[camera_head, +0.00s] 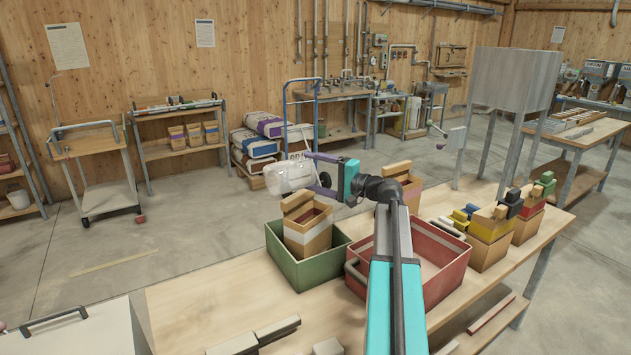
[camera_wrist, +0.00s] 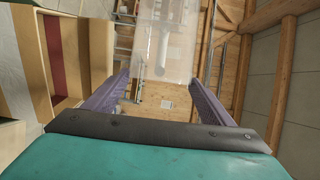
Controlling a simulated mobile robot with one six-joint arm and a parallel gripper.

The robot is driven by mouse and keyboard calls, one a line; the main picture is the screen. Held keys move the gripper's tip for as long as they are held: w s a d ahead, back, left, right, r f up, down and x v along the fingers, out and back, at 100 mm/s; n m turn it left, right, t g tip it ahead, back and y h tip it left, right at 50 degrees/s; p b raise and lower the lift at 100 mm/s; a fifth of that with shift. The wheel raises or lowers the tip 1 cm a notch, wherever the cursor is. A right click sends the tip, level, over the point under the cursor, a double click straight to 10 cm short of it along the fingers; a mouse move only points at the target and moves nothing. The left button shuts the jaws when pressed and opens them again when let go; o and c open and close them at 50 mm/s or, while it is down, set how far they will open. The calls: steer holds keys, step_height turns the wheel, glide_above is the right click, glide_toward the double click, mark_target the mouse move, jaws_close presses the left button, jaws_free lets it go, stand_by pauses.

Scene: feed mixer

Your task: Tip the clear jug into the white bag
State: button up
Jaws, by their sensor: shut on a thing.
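The clear jug (camera_head: 288,179) is held out in front of my arm, above and a little left of the green bin. It looks tilted well over toward its side; its mouth and contents are hard to make out. My gripper (camera_head: 322,176) is shut on it. In the wrist view the jug (camera_wrist: 165,45) shows as a see-through shape between the purple fingers of my gripper (camera_wrist: 155,88). I cannot pick out a white bag on the table.
On the table, a green bin (camera_head: 318,268) holds an open tan carton (camera_head: 306,236). A red bin (camera_head: 446,275) stands right of it, partly behind my arm. Cartons with coloured blocks (camera_head: 490,237) stand farther right. A grey hopper (camera_head: 514,79) on legs stands behind.

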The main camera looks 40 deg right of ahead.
mark_target(312, 163)
steer(key=shift+a+r+n+g+h+b, duration=0.4)
steer(key=shift+a+r+n, duration=0.15)
steer(key=shift+r+n, duration=0.35)
steer(key=shift+f, duration=0.1)
steer(key=shift+a+r+n+g, duration=0.15)
steer(key=shift+a+r+n, duration=0.05)
steer(key=shift+r+n, duration=0.3)
steer(key=shift+a+r+n+g, duration=0.15)
steer(key=shift+a+r+n, duration=0.05)
steer(key=shift+r+n, duration=0.3)
steer(key=r+n+h, duration=0.1)
steer(key=a+r+n+h, duration=0.1)
steer(key=r+n, duration=0.1)
steer(key=a+r+n+g+b, duration=0.1)
steer(key=r, duration=0.1)
steer(key=shift+a+r+n+h, duration=0.2)
steer(key=shift+n+h, duration=0.1)
steer(key=shift+h, duration=0.1)
